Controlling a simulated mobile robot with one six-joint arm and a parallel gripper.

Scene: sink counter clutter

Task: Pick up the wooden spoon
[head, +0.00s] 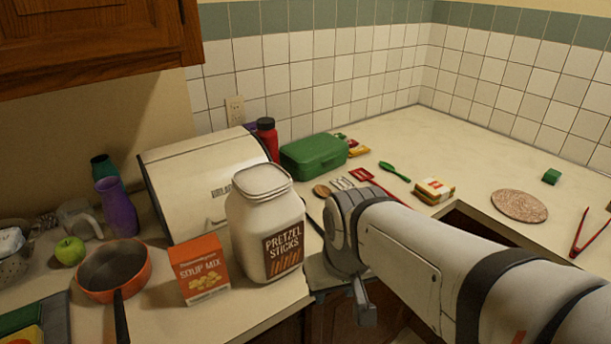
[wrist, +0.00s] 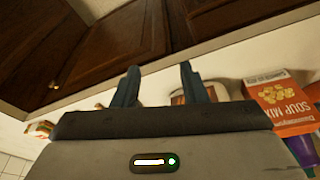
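The wooden spoon (head: 321,190) lies on the counter in the head view, behind my arm's wrist. Its brown rounded end shows, and the rest is hard to make out, partly hidden by my arm. In the head view my arm hides most of the gripper.
A large pretzel jar (head: 264,225) and a soup mix box (head: 199,268) stand left of my arm. The bread box (head: 195,180) and green lunch box (head: 314,154) are behind. A green spoon (head: 394,171) and a sandwich (head: 434,190) lie right of the wooden spoon.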

